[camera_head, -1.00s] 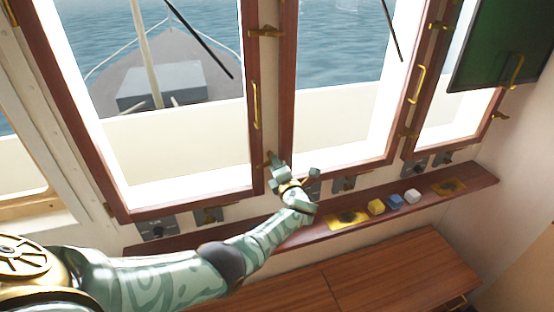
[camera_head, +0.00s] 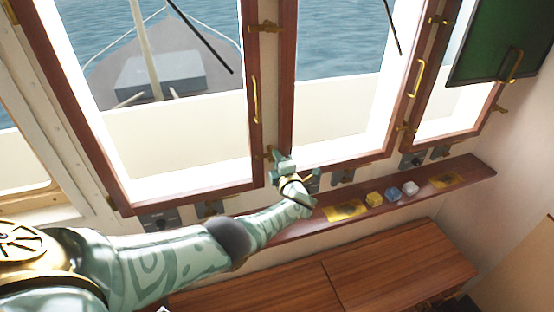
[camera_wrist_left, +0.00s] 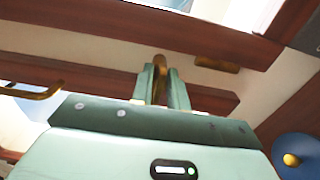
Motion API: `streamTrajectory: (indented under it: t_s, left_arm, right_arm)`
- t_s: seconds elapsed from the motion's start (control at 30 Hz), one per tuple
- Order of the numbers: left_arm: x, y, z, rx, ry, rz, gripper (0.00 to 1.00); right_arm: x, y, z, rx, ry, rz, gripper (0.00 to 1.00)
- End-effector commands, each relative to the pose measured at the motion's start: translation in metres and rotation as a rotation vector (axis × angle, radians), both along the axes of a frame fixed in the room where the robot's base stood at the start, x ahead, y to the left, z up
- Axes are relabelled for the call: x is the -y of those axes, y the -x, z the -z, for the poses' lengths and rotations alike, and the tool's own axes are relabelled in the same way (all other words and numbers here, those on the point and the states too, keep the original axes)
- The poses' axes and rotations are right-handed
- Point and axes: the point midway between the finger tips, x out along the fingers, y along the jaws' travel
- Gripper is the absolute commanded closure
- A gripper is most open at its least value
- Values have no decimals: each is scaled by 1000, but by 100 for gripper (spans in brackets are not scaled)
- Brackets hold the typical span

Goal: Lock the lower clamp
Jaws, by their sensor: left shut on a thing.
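The lower clamp, a small brass fitting, is low on the wooden post between the left and middle windows. In the head view only a bit of its brass (camera_head: 264,154) shows beside my left gripper (camera_head: 281,162), which hides the rest. In the left wrist view, the two pale green fingers of my left gripper (camera_wrist_left: 162,88) are shut on an upright brass piece, the clamp's handle (camera_wrist_left: 160,66). A similar upper brass clamp (camera_head: 266,27) sits higher on the same post. My right gripper is not in view.
A wooden shelf (camera_head: 465,176) runs below the windows, with a yellow block (camera_head: 374,198), a blue block (camera_head: 393,194) and a white block (camera_head: 410,188). A brass window handle (camera_head: 256,100) is above my gripper. A wooden bench (camera_head: 400,268) stands below.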

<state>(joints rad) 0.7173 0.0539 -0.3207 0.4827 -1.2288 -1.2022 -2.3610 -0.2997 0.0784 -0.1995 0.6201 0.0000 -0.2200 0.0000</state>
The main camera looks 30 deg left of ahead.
Motion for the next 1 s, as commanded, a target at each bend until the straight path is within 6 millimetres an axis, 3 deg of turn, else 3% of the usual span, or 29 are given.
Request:
streamTrajectory:
  t_s: [0.17, 0.2, 0.27, 0.67, 1.0]
  left_arm:
    - [1, 1, 2, -2, 4, 1, 100]
    - [1, 1, 2, -2, 4, 1, 76]
    - [1, 1, 2, -2, 4, 1, 63]
    - [9, 6, -1, 0, 3, 3, 63]
    - [73, 62, 0, -1, 6, 4, 63]
  right_arm:
    - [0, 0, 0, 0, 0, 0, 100]
    - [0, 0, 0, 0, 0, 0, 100]
    - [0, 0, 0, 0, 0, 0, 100]
    - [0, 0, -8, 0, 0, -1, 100]
    - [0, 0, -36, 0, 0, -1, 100]
